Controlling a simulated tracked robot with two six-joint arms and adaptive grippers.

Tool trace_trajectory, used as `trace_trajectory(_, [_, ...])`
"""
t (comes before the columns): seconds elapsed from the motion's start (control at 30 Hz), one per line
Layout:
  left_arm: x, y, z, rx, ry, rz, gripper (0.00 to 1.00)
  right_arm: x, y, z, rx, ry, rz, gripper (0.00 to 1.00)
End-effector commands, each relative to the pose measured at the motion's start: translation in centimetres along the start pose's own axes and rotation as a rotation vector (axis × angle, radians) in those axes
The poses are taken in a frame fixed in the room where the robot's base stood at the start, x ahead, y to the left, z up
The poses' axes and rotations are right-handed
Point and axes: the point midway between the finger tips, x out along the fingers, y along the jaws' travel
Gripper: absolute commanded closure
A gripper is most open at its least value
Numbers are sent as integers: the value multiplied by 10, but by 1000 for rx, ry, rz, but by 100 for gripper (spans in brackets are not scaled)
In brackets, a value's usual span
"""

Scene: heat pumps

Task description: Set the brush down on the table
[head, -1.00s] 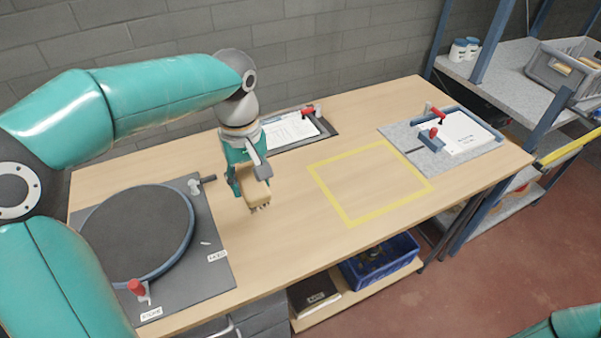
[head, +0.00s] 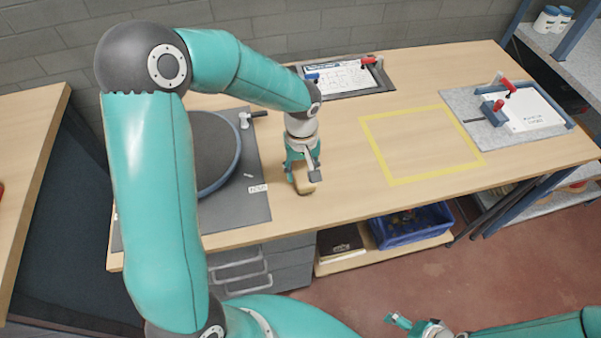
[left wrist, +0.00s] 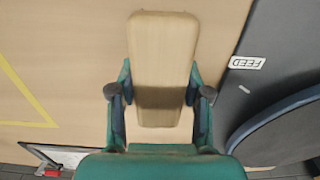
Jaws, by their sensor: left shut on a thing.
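My left gripper (head: 303,172) is shut on the brush (head: 305,187), a pale wooden block. In the left wrist view the brush (left wrist: 162,60) sits between the two fingers of the left gripper (left wrist: 160,95). The brush is over bare wood of the table (head: 345,195), between the round-plate mat and the yellow square. Its bristles are hidden, and I cannot tell whether it touches the tabletop. My right gripper (head: 415,324) is low at the bottom edge, clear of the table; its finger opening is unclear.
A dark mat (head: 252,205) with a round plate lies left of the brush. A yellow outlined square (head: 420,145) is empty. A clipboard (head: 350,78) lies at the back and a grey fixture board (head: 480,118) at the right. A blue crate (head: 412,228) sits below.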

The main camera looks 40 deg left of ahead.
Motion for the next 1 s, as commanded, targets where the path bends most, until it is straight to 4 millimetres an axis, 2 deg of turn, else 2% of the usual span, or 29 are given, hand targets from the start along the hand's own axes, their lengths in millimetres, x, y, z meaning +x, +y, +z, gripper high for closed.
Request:
trace_trajectory(0.03, [9, 0, 1, 0, -3, -3, 84, 0, 0, 0, 0, 0, 0, 11])
trace_trajectory(0.17, [21, 0, 0, 0, -2, -2, 84, -1, 0, 0, 0, 0, 0, 11])
trace_trajectory(0.53, [26, 0, 0, 0, 0, 0, 84, 3, 1, 0, 0, 0, 0, 11])
trace_trajectory(0.57, [24, 0, 0, 0, -1, 0, 48, 2, 1, 0, 0, 0, 0, 11])
trace_trajectory(0.7, [24, 0, 0, 0, -1, 0, 27, 2, 1, 0, 0, 0, 0, 11])
trace_trajectory(1.0, [23, 0, 0, 0, -1, 0, 27, 1, 0, 0, 0, 0, 0, 11])
